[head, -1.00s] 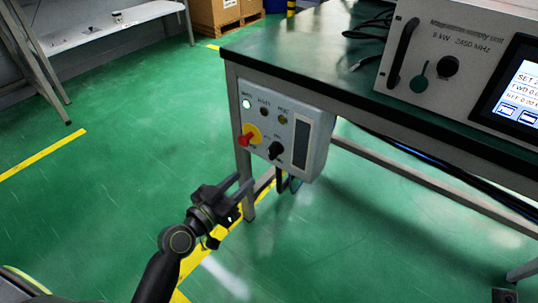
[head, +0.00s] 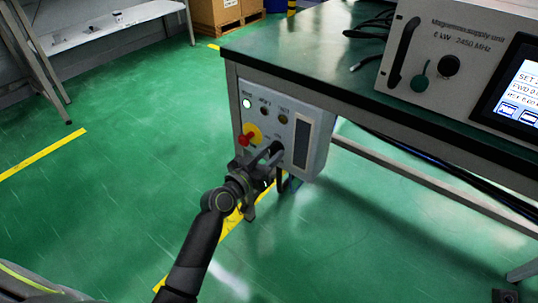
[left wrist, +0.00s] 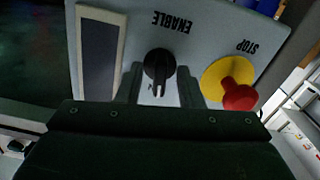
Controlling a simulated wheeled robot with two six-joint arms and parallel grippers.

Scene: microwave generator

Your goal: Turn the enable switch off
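The enable switch, a black rotary knob (left wrist: 158,66), sits on a grey control box (head: 316,160) under the table edge. The left wrist view shows it upside down below the word ENABLE, its handle pointing down in the picture. My left gripper (head: 268,163) is open in front of the box. Its two fingers lie on either side of the knob in the left wrist view, with gaps beside it; contact cannot be told. In the head view the gripper largely hides the knob. My right gripper is not in view.
A red stop button (left wrist: 238,94) on a yellow disc (left wrist: 226,73) is close beside the finger. A white lamp (head: 247,103) is lit on the box. The supply unit (head: 446,37) stands on the table (head: 300,50). The floor to the left is clear.

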